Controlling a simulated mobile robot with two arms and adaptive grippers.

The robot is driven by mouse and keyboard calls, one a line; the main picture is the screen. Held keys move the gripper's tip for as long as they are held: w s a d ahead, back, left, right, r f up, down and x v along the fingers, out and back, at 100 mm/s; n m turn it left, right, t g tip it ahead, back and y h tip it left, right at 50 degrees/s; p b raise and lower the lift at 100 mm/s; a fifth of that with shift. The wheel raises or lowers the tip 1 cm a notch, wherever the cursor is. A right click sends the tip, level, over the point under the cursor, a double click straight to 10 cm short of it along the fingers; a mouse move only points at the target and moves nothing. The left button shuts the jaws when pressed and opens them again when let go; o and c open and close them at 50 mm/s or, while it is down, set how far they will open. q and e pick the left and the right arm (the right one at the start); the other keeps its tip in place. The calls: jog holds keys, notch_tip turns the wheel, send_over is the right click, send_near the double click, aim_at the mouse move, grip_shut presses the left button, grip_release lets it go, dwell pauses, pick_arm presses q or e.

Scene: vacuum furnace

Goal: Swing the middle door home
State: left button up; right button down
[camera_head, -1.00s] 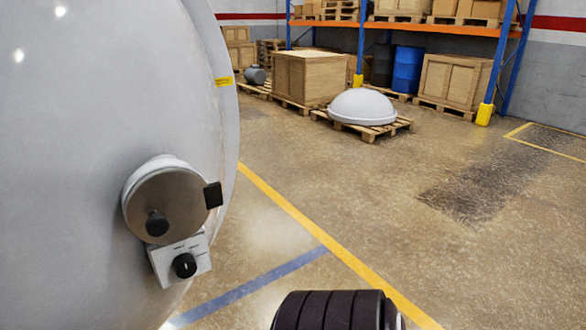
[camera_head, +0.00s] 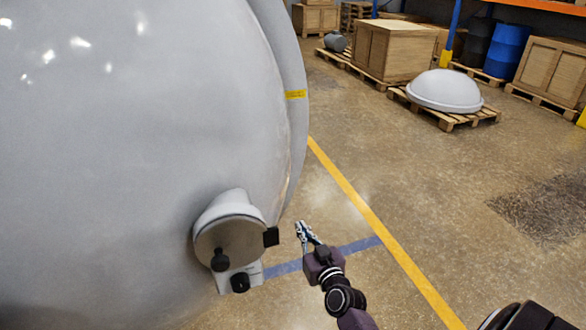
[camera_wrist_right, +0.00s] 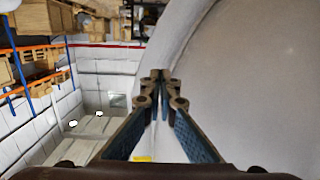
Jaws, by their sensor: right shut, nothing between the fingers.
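A large pale grey domed door (camera_head: 130,130) fills the left of the head view; its rim (camera_head: 290,70) bears a yellow label. Low on the dome is a round metal cover (camera_head: 232,240) with a black knob and a black block at its right edge. My right gripper (camera_head: 302,230) is just right of that block in the picture, shut and empty, pointing up. In the right wrist view, the closed fingers (camera_wrist_right: 160,78) appear in front of the rim, with the grey curved surface (camera_wrist_right: 260,60) to their right. I cannot tell whether they touch it. My left gripper is out of view.
The floor (camera_head: 420,190) right of the dome is open, with a yellow line (camera_head: 370,220) and a blue line (camera_head: 360,245). Farther back, a white dome (camera_head: 445,90) lies on a pallet, near a wooden crate (camera_head: 392,50) and a blue barrel (camera_head: 507,50).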

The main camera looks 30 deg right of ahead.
jog(key=t, duration=0.1)
send_near(290, 175)
jog(key=shift+h, duration=0.4)
jog(key=x, duration=0.7)
jog(key=shift+w+a, duration=0.1)
jog(key=shift+a, duration=0.15)
